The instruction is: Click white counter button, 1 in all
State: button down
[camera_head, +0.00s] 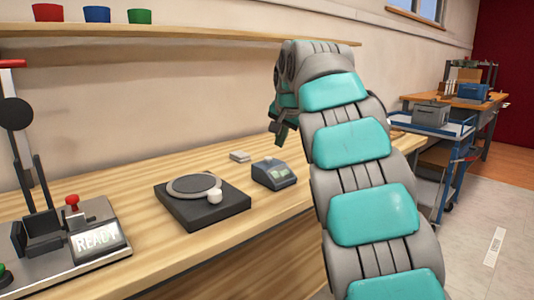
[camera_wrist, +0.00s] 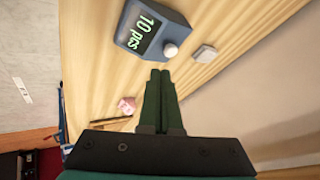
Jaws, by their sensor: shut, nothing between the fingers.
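The counter (camera_head: 273,175) is a small blue-grey box on the wooden bench, below and slightly left of my gripper (camera_head: 281,137) in the head view. In the wrist view the counter (camera_wrist: 133,24) shows a green "10 pcs" display. Its round white button (camera_wrist: 170,50) sticks up near the end of the box closest to my fingers. My gripper (camera_wrist: 160,73) is shut and empty. Its tips appear just short of the button in the wrist picture, apart from it; the exact height gap is hard to tell.
A pale square block (camera_wrist: 205,53) lies beside the counter. A dark turntable unit (camera_head: 225,209) with a white knob stands to its left. A machine with a "READY" display (camera_head: 97,240) is at far left. A shelf (camera_head: 180,36) with coloured cups runs along the wall.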

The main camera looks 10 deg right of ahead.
jog(key=w+a+r+t+y+p, duration=0.1)
jog(key=w+a+r, duration=0.1)
jog(key=w+r, duration=0.3)
jog(key=shift+w+r+t, duration=0.15)
jog(key=shift+w+t, duration=0.15)
jog(key=shift+w, duration=0.1)
